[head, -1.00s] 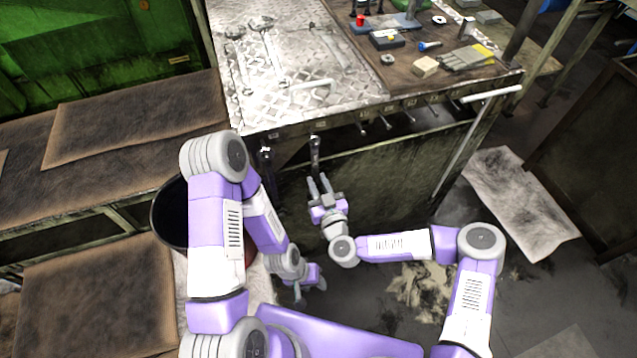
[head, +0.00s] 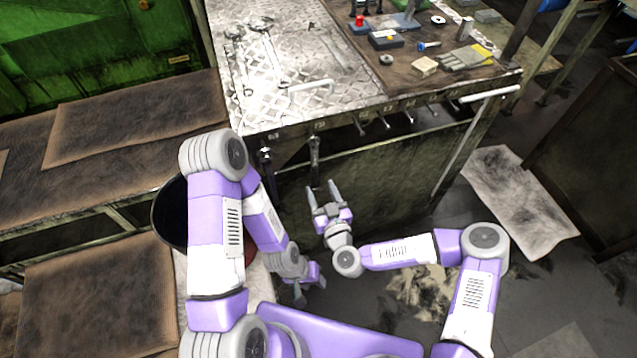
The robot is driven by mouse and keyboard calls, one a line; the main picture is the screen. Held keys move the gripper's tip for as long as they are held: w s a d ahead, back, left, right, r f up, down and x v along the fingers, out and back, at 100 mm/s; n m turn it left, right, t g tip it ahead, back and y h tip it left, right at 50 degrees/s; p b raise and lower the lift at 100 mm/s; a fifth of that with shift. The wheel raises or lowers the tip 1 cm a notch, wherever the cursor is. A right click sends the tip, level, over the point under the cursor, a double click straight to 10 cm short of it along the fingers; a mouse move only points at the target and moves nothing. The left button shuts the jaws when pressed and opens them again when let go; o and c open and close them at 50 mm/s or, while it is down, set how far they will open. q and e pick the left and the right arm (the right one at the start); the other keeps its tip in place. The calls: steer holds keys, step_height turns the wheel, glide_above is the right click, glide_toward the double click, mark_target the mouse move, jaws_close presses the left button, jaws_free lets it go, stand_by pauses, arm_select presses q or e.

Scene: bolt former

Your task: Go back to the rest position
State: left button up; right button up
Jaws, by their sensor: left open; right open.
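My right gripper (head: 323,188) is in front of the workbench, open and empty, its two fingers apart and pointing at the bench front. A wrench (head: 314,155) hangs from the bench's front edge just beyond its fingertips, and I see a gap between them. My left gripper (head: 308,288) is lower in the view, close to my body, and holds nothing that I can see. My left forearm partly hides the area beside it.
The workbench (head: 345,110) carries tools, a glove (head: 466,57) and small blocks. More tools hang along its front edge. A dark bin (head: 170,220) stands left, partly behind my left arm. A pale mat (head: 520,200) lies on the floor at right.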

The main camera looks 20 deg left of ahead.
steer(key=s+d+f+m+g+h+p, duration=0.2)
steer(key=s+d+f+g+p, duration=0.1)
steer(key=s+d+f+g, duration=0.7)
steer(key=s+d+f+m+g+h+p, duration=0.2)
steer(key=s+d+m, duration=0.5)
steer(key=d, duration=0.5)
steer(key=s+g+h, duration=0.1)
steer(key=s+g, duration=0.1)
steer(key=shift+s+f+m+g+h, duration=0.3)
steer(key=shift+f+h, duration=0.05)
steer(key=shift+h, duration=0.05)
